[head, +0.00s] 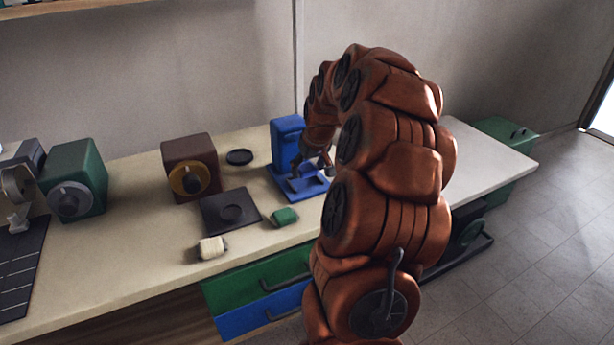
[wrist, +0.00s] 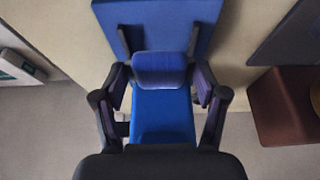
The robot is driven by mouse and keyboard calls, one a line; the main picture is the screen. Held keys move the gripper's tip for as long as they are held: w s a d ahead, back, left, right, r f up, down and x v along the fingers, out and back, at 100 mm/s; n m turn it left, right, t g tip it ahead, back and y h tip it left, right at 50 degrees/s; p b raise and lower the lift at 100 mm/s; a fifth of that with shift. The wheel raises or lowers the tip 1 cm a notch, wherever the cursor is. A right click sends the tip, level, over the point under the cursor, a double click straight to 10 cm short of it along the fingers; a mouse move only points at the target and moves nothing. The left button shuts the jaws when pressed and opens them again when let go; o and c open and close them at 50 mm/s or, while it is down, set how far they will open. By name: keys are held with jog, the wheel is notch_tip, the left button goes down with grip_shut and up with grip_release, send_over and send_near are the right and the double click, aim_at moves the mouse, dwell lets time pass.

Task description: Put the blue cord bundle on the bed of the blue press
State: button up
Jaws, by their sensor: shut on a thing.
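The blue press (head: 286,140) stands on the worktop, its flat blue bed (head: 318,188) in front of its column. My gripper (head: 311,166) is low over the bed, partly hidden by my arm. I cannot tell whether the bundle touches the bed.
A green bundle (head: 285,217) and a cream bundle (head: 212,248) lie near the front edge. A dark square plate (head: 231,211), a brown box with a yellow dial (head: 191,168) and a black disc (head: 239,157) are left of the press. A green box (head: 75,181) stands farther left.

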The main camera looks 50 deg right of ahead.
aim_at(307, 187)
jog(key=shift+f+p, duration=0.35)
jog(key=shift+f, duration=1.45)
jog(key=shift+w+d+f, duration=0.15)
jog(key=shift+w+f, duration=0.05)
jog(key=shift+w, duration=0.15)
jog(key=shift+s+f+b, duration=0.1)
jog(key=shift+f+b, duration=0.2)
jog(key=shift+f, duration=0.2)
jog(key=shift+f, duration=0.25)
jog(key=o, duration=1)
jog(key=shift+f, duration=0.15)
jog(key=shift+r, duration=0.6)
jog(key=v, duration=1.2)
jog(key=shift+r, duration=0.3)
